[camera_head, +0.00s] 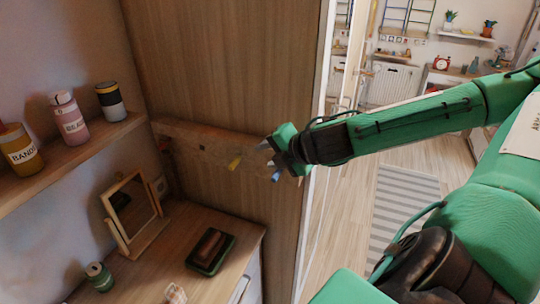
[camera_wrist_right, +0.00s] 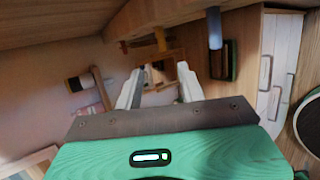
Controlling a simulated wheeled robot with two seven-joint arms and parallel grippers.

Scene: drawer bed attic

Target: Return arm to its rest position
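My right arm (camera_head: 410,128) is green with dark joints and reaches in from the right of the head view. Its gripper (camera_head: 267,153) is in front of the wooden wall, near a rack board with pegs. In the right wrist view, the two pale fingers of the right gripper (camera_wrist_right: 158,80) stand apart with nothing held between them. My left gripper is in neither view.
A yellow peg (camera_head: 234,163) and a blue peg (camera_head: 277,177) are close to the right gripper. A shelf (camera_head: 75,153) holds containers at left.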

